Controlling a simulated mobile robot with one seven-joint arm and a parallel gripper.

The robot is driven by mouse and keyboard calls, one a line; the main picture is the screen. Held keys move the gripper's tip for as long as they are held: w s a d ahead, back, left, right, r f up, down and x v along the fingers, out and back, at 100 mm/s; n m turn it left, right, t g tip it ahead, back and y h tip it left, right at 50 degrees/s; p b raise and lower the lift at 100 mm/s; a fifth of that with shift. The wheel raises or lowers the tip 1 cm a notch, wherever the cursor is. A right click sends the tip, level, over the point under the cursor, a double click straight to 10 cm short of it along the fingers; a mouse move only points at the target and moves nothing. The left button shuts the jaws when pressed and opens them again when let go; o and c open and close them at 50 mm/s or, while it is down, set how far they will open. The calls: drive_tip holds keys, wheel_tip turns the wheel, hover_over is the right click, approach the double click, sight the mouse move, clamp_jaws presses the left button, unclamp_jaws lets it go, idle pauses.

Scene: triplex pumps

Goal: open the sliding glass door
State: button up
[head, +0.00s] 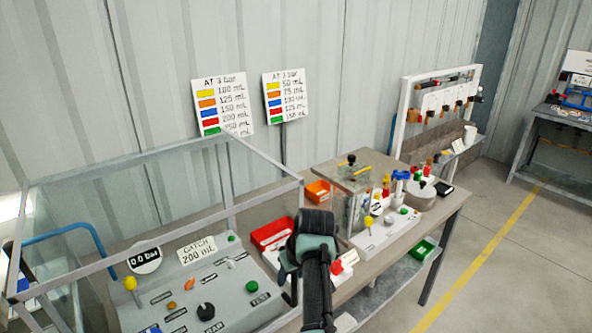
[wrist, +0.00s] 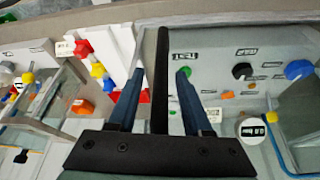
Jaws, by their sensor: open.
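A glass enclosure (head: 100,264) with a grey metal frame stands over a control panel (head: 222,305) at the left in the head view. Its panes are clear, and I cannot tell which edge belongs to the sliding door. In the wrist view, a long black bar (wrist: 160,62), which looks like the door's handle, runs between the fingers of my gripper (wrist: 160,75). The gripper is open, with a gap on both sides of the bar. In the head view my arm stands at the enclosure's right front corner and hides the fingertips.
A second panel with a lidded clear box (head: 352,205) stands to the right on the bench. A red bin (head: 271,234) and an orange bin (head: 318,191) sit between them. A green bin (head: 424,249) is on the lower shelf. The floor at right is clear.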

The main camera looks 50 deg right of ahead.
drive_tip(key=b+v, duration=0.2)
drive_tip(key=v, duration=1)
drive_tip(key=shift+r, duration=0.25)
drive_tip(key=shift+s, duration=0.1)
